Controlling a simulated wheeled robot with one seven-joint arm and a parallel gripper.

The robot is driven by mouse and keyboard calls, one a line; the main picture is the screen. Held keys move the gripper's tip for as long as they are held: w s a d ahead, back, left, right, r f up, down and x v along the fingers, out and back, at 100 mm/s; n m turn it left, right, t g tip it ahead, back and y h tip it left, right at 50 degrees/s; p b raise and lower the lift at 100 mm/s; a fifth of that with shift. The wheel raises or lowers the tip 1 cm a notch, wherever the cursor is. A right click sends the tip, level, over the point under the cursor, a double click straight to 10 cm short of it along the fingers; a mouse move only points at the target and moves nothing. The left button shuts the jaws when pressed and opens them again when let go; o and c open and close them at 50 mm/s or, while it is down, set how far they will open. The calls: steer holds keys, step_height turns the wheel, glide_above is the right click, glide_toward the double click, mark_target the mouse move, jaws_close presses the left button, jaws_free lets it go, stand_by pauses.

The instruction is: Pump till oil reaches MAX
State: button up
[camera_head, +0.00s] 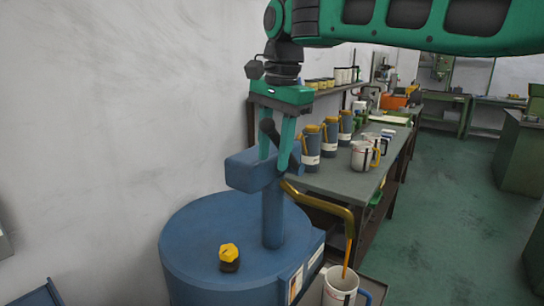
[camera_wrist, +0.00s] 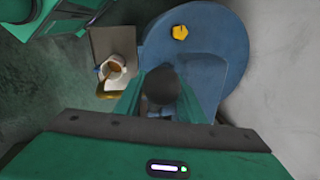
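A blue oil drum (camera_head: 190,250) stands at the lower middle, with a blue pump (camera_head: 272,215) upright on its lid. The pump has a dark handle (camera_head: 268,128) and a brass spout (camera_head: 335,208) bending down to the right. My gripper (camera_head: 280,160) is at the pump head, its green fingers on either side of the handle. In the wrist view the handle's round dark knob (camera_wrist: 162,86) sits between the fingers. A white jug (camera_head: 338,288) with a blue handle stands under the spout. A thin amber stream (camera_head: 347,256) runs down into it. Its oil level and MAX mark cannot be read.
A yellow cap (camera_head: 229,252) sits on the drum lid. A workbench (camera_head: 335,183) behind holds several dark oil cans (camera_head: 311,146) and white jugs (camera_head: 361,155). A wall stands close on the left. Green floor (camera_head: 450,200) is clear at right.

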steer(key=shift+f, duration=0.45)
jaws_close()
steer(key=shift+r, duration=0.1)
